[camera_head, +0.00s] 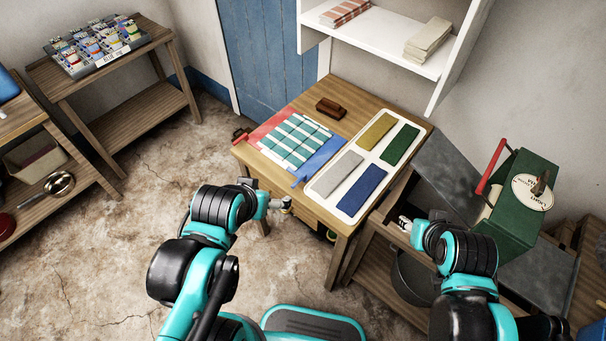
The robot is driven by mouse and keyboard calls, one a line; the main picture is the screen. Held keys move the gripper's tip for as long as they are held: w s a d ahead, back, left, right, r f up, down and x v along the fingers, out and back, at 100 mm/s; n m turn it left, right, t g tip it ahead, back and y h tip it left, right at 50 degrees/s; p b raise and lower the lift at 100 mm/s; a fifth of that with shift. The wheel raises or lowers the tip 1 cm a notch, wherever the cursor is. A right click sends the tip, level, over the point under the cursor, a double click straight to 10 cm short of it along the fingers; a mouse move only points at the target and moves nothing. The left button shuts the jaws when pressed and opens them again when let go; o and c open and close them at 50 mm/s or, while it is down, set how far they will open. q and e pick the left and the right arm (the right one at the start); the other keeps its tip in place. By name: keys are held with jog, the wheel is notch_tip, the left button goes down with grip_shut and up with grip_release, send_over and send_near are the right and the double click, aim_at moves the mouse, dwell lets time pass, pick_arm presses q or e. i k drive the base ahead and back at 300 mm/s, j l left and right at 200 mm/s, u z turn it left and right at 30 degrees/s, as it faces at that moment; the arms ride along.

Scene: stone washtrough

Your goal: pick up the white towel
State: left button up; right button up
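No cloth is plainly a white towel. A folded off-white stack (428,38) lies on the white wall shelf at the upper right and is the palest cloth-like thing. On the wooden table, a white tray (345,207) holds a light grey piece (336,174), a blue one (362,189), an olive-yellow one (376,132) and a green one (401,145). My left gripper (286,204) is low by the table's front edge, touching no cloth. My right gripper (404,221) is right of the table, apart from the tray. Both fingertips are too small to read.
A green-and-white checked cloth (296,140) and a brown brush-like block (331,108) lie on the table (361,99). A green box with a red handle (516,205) stands at the right. Wooden shelves (123,99) line the left. The floor (100,230) between is clear.

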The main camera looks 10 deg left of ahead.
aim_at(331, 179)
jog(key=i+j+z, duration=0.15)
jog(key=j, duration=0.15)
jog(key=i+j+z, duration=0.15)
jog(key=j, duration=0.2)
jog(key=i+j+z, duration=0.1)
jog(key=j, duration=0.25)
jog(key=i+j+z, duration=0.15)
jog(key=j, duration=0.2)
